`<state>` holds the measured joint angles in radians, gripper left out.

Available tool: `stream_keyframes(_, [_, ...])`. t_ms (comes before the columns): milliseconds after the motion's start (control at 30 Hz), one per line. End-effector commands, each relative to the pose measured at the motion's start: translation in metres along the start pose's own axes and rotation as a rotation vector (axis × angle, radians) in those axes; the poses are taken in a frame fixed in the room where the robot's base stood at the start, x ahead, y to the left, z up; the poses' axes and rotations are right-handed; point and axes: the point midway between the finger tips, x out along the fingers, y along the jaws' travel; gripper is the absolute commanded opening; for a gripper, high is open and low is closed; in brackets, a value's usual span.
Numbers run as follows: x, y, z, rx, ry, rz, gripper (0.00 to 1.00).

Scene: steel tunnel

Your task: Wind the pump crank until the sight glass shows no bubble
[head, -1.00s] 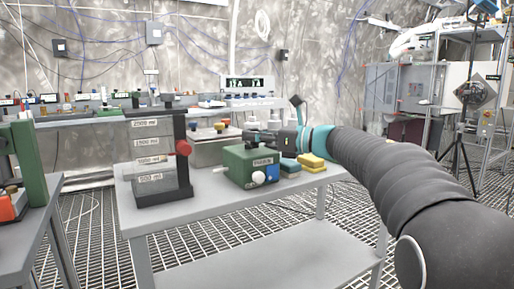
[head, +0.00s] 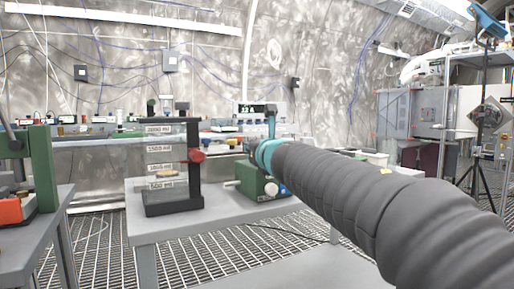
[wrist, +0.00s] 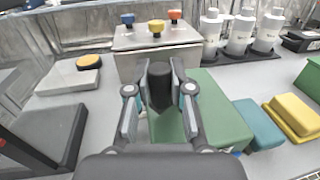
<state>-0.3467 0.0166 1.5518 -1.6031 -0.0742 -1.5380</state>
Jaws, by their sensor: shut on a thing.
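The green pump (head: 247,177) stands on the grey cart, partly hidden by my arm in the head view. Its green top also shows in the wrist view (wrist: 207,130), right of and below my fingers. My gripper (wrist: 160,98) is shut on a dark upright crank grip (wrist: 160,82), with a finger on each side of it. How the crank joins the pump is hidden. A clear vessel (head: 165,165) with volume labels and a dark frame stands left of the pump. I cannot make out a sight glass or any bubble in it.
The cart top (head: 215,222) is clear in front of the vessel. A yellow block (wrist: 292,115) and a teal block (wrist: 258,125) lie right of the pump. A metal box (wrist: 150,38) with coloured knobs and several white bottles (wrist: 240,30) stand behind.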

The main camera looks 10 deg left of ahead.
Motion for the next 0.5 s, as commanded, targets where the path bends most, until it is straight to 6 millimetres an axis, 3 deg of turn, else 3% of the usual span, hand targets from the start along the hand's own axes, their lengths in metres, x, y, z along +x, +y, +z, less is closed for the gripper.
stream_keyframes(500, [0.0080, 0.0062, 0.0014, 0.000, 0.000, -0.208, 0.00])
